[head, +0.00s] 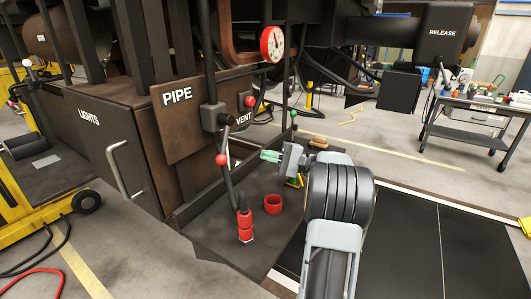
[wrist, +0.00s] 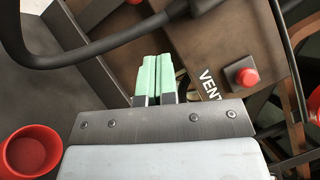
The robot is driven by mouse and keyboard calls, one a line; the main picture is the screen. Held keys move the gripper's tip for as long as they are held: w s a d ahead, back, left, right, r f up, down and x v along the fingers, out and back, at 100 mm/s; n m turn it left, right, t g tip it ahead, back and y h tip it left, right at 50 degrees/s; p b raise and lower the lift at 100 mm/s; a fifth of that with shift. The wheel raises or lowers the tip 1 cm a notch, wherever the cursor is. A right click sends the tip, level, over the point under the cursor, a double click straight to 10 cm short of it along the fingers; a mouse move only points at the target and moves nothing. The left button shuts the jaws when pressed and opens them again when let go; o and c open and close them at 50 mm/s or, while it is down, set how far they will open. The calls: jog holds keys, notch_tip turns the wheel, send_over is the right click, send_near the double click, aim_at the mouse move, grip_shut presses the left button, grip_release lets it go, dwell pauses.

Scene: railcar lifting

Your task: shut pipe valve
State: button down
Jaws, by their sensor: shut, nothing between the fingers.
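The pipe valve (head: 212,117) is a dark block on the pipe beside the PIPE sign (head: 177,96). A short dark piece sticks out at its lower right, and a red ball (head: 221,160) hangs below it; I cannot tell clearly how the lever is turned. My gripper (head: 268,156) is to the right of the red ball and lower than the valve, apart from both. Its pale green fingers (wrist: 155,75) are together with nothing between them. In the wrist view a black hose (wrist: 100,48) crosses just beyond the fingers; the valve body is not clearly visible there.
The VENT plate has a red knob (head: 250,101), also in the wrist view (wrist: 247,77). A gauge (head: 271,44) is above. A red ring-shaped cup (head: 273,204) and red coupling (head: 245,225) are on the dark ledge (head: 228,252). A tool cart (head: 470,115) stands far right.

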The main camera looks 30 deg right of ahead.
aim_at(225, 142)
jog(key=w+a+r+p, duration=0.3)
jog(key=a, duration=0.6)
jog(key=shift+a, duration=0.1)
dwell(0.3)
jog(key=shift+m, duration=0.3)
